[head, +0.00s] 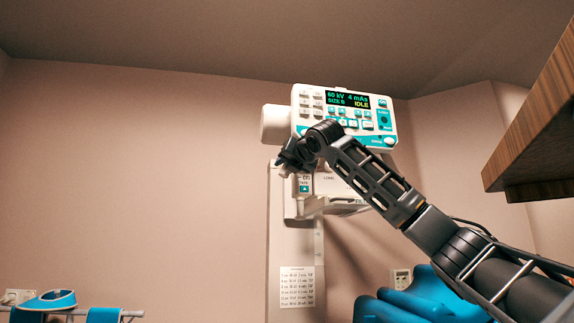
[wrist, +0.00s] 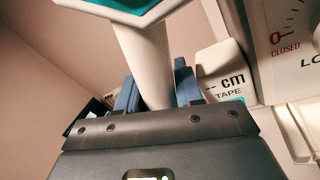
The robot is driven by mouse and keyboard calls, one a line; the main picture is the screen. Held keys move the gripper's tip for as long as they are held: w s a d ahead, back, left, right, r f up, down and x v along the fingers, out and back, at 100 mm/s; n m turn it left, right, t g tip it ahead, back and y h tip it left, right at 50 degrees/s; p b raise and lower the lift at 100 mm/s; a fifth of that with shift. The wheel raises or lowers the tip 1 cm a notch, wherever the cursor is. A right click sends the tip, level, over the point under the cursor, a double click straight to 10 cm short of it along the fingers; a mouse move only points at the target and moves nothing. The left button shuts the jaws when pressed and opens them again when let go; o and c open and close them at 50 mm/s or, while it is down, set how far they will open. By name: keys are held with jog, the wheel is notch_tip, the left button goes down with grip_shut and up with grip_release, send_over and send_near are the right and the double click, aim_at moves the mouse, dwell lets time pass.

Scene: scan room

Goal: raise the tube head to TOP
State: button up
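The tube head (head: 298,97) is a white unit high on the wall column (head: 281,235) in the head view. Its front panel display (head: 347,100) reads 60 kV, 4 mAs, SIZE B, IDLE. My gripper (head: 287,158) is at the lower left of the tube head. In the wrist view, the blue fingers of my gripper (wrist: 156,78) stand on either side of a white tapered handle (wrist: 150,48) and appear closed against it. A tape readout (wrist: 222,75) beside the right finger shows "-- cm". The handle is hidden behind my gripper in the head view.
A dial marked CLOSED (wrist: 290,30) is at the right in the wrist view. A wooden cabinet (head: 535,125) overhangs at the right. A blue padded seat (head: 405,300) is below my arm. A printed chart (head: 297,287) hangs low on the column.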

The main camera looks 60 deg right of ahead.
grip_shut()
